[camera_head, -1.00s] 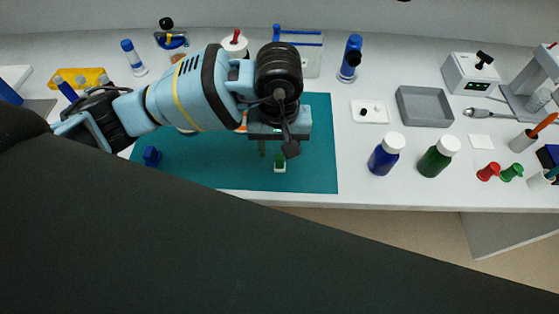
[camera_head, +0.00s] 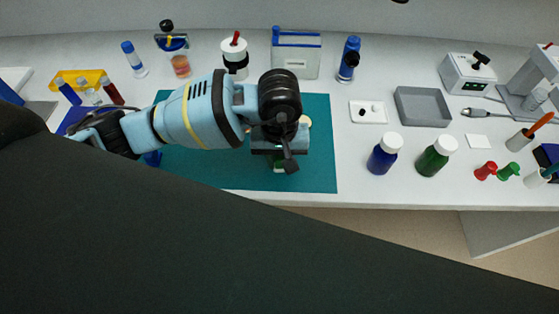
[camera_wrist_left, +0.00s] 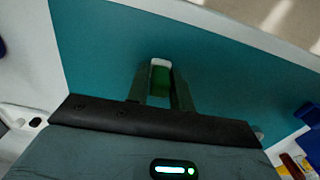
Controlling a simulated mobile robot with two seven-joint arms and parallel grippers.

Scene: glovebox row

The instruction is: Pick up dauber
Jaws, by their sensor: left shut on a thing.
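The dauber is a small green and white piece on the teal mat (camera_head: 315,170). In the left wrist view the dauber (camera_wrist_left: 161,78) sits between the two fingers, its white end just past their tips. My left gripper (camera_wrist_left: 160,88) is shut on it. In the head view the left gripper (camera_head: 279,163) is over the front part of the mat and hides most of the dauber. I cannot tell whether the dauber still touches the mat. My right gripper is not in view.
A blue bottle (camera_head: 383,156) and a green bottle (camera_head: 435,158), both white-capped, stand right of the mat. A grey tray (camera_head: 424,106) and a white plate (camera_head: 368,112) lie behind them. A blue item (camera_head: 152,159) is at the mat's left. The bench's front edge is close.

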